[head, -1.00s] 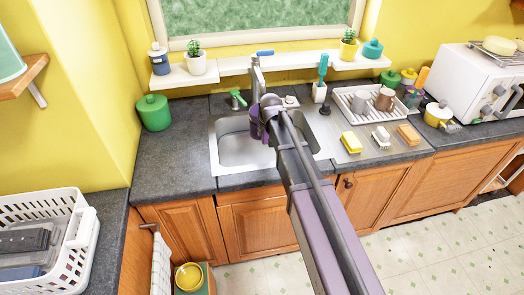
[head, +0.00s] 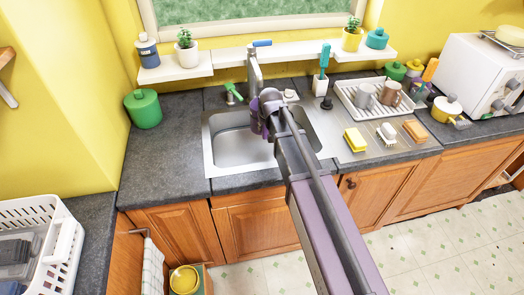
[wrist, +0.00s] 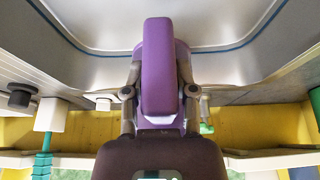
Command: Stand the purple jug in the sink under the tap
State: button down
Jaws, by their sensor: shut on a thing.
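The purple jug (head: 256,122) is at the far right part of the sink basin in the head view, mostly hidden behind my gripper (head: 268,110) and arm. In the wrist view its purple handle (wrist: 160,65) fills the middle, with my gripper's fingers (wrist: 160,92) closed on either side of it. I cannot tell whether the jug's base touches the basin floor. The steel sink (head: 235,155) is set in the dark counter, its basin open to the left of the jug. The grey tap (head: 255,72), with a blue lever, rises behind the basin, just beyond the jug.
A drying rack (head: 350,112) with mugs, a yellow sponge (head: 355,139) and brushes lie right of the basin. A green canister (head: 143,109) stands on the left counter. A shelf (head: 215,62) with plants runs behind the tap. A white basket (head: 62,245) is at lower left.

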notch_tip(320, 180, down, 6)
jog(key=b, duration=0.6)
jog(key=shift+f, duration=0.15)
jog(key=shift+f+b, duration=1.85)
jog(key=shift+b, duration=0.1)
jog(key=shift+a+f, duration=0.1)
jog(key=shift+f, duration=0.05)
jog(key=shift+c, duration=2)
grip_release()
jog(key=shift+r, duration=0.2)
jog(key=p+v, duration=1.1)
jog(key=v, duration=0.1)
